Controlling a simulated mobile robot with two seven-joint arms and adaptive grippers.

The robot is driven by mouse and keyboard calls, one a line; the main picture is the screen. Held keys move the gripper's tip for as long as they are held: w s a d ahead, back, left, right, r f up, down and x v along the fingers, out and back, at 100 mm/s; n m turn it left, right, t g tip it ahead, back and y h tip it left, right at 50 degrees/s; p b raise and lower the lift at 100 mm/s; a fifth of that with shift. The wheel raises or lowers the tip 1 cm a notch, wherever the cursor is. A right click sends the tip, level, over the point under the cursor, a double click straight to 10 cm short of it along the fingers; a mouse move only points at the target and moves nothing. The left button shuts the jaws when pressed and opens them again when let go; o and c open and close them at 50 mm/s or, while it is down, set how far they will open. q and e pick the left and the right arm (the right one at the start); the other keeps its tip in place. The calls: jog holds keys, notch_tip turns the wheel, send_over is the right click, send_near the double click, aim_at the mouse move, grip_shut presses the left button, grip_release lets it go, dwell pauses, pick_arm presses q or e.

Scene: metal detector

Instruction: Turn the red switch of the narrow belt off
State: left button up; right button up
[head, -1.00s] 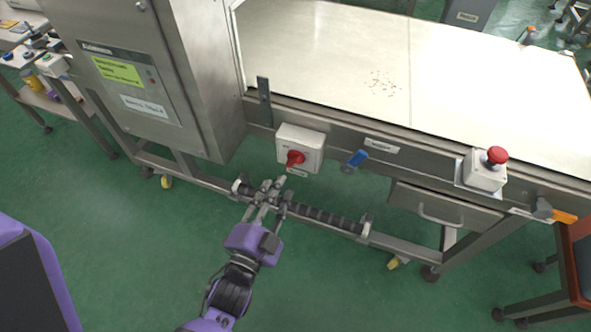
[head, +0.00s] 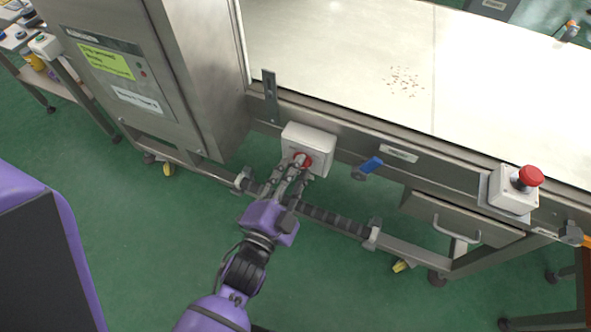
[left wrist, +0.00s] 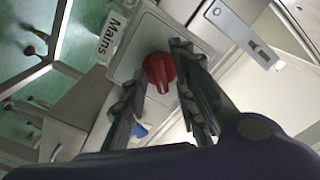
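The red switch (head: 303,159) is a rotary knob on a light grey box (head: 320,143) fixed to the side frame of the belt machine. My left gripper (head: 297,170) is at the front of the box, and its fingers partly hide the knob in the head view. In the left wrist view, the red knob (left wrist: 160,72) shows between the two spread fingers of my left gripper (left wrist: 155,75). Gaps show beside the knob, so the gripper looks open around it; I cannot tell whether a finger touches it. A "Mains" label (left wrist: 111,37) is beside the box. My right gripper is not in view.
A blue handle (head: 369,167) is just right of the switch box. A red push button (head: 529,177) is farther right. The pale belt (head: 340,50) lies above, with small crumbs on it. A steel cabinet (head: 130,80) stands left. Green floor is free in front.

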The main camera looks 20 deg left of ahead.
pick_arm(q)
grip_shut()
jog(key=n+p, duration=0.9)
jog(key=n, duration=0.8)
jog(key=shift+n, duration=0.4)
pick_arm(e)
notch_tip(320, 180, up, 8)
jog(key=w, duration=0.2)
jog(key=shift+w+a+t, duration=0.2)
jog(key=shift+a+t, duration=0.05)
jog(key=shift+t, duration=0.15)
pick_arm(q)
jog(key=shift+d, duration=0.1)
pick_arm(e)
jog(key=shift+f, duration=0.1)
pick_arm(q)
jog(key=shift+o, duration=1.4)
grip_release()
